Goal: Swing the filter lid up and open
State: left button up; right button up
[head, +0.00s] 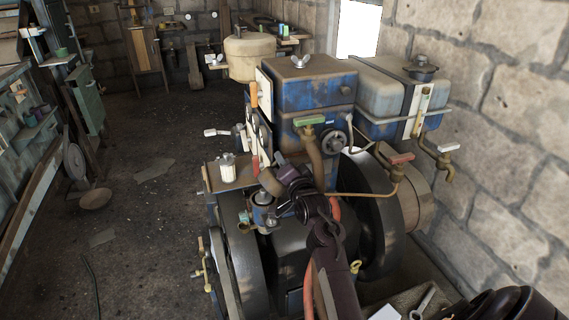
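The blue, worn filter box (312,92) stands on top of the engine. Its brownish lid (325,69) lies flat on it, with a metal wing nut (300,61) on top. My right gripper (277,180) is in front of and below the box, beside a brown bent pipe (312,150), apart from the lid. Its dark fingers blend with the engine parts behind, so I cannot tell whether they are open or shut. My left gripper is not in view.
A grey-blue tank (385,92) with a dark cap (421,67) stands right of the box. Valves with green (309,120) and red (401,158) handles stick out in front. A big flywheel (372,215) is below. The floor at left is mostly clear.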

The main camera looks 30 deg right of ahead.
jog(key=b+v, duration=0.2)
jog(key=v, duration=0.5)
jog(key=shift+s, duration=0.25)
